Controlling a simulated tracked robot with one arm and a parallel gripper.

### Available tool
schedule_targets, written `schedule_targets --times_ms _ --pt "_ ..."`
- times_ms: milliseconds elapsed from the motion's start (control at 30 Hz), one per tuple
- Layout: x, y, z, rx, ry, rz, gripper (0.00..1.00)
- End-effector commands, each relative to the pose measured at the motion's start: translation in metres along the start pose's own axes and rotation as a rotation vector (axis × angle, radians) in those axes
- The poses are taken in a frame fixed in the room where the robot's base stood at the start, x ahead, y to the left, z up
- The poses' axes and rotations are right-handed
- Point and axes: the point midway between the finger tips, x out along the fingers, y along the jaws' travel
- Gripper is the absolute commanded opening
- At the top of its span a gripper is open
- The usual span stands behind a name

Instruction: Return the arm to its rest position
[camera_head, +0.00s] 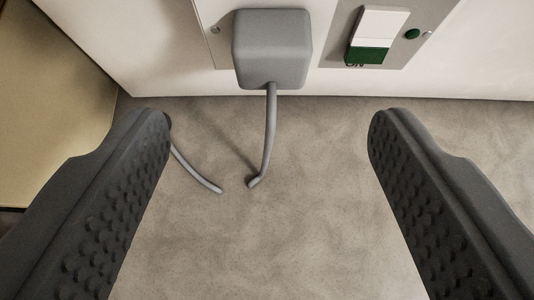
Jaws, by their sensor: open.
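My gripper (268,120) shows as two dark grey padded fingers, one at the lower left and one at the lower right. They are wide apart, with nothing held between them. Beyond the fingertips, a grey plug (272,48) sits against a wall plate (336,50) at the top middle. A grey cable (270,130) hangs down from the plug. The plug is apart from both fingers.
To the right of the plug is a white and green switch (377,36), with a small green round spot (412,34) beside it. The grey mottled floor (280,240) is clear between the fingers except for cable. A yellowish panel (45,100) stands at the left.

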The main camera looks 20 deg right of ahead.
Motion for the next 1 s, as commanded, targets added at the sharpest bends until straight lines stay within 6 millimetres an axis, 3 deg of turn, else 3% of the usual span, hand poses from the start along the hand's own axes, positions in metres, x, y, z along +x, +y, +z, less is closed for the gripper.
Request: schedule_targets --times_ms 100,300,600,733,867,1000 --pt "-0.023 0.000 -0.001 0.001 0.003 -0.001 0.63" --pt "-0.048 0.000 -0.001 0.000 0.002 -0.001 0.63" --pt "-0.061 0.000 -0.001 0.000 0.001 -0.001 0.63" --pt "-0.078 0.001 -0.016 -0.005 0.018 -0.025 0.63" --pt "-0.125 0.007 -0.055 -0.022 0.069 -0.085 0.63" --pt "-0.193 0.022 -0.101 -0.057 0.146 -0.170 0.63"
